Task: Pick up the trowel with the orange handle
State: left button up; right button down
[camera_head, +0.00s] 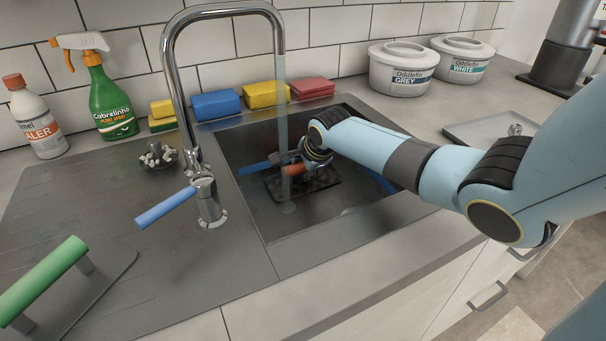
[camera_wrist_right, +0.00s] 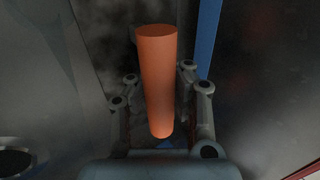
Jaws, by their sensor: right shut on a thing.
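The trowel with the orange handle (camera_head: 296,170) is in the dark sink, under the running tap. In the right wrist view its orange handle (camera_wrist_right: 158,80) stands out large between the two fingers. My right gripper (camera_head: 312,163) reaches down into the sink and is shut on this handle; the fingers also show in the right wrist view (camera_wrist_right: 160,112). The dark trowel plate (camera_head: 305,182) lies below, partly hidden by the gripper. My left gripper is not in view.
A blue-handled tool (camera_head: 258,167) lies in the sink beside the orange one. The chrome tap (camera_head: 171,75) arches over the sink, with a blue lever (camera_head: 165,208). A green-handled trowel (camera_head: 42,278) rests on the drainboard. Sponges, bottles and two tubs (camera_head: 401,70) line the back.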

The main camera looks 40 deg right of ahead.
jog(key=shift+w+r, duration=0.1)
jog(key=shift+r, duration=0.15)
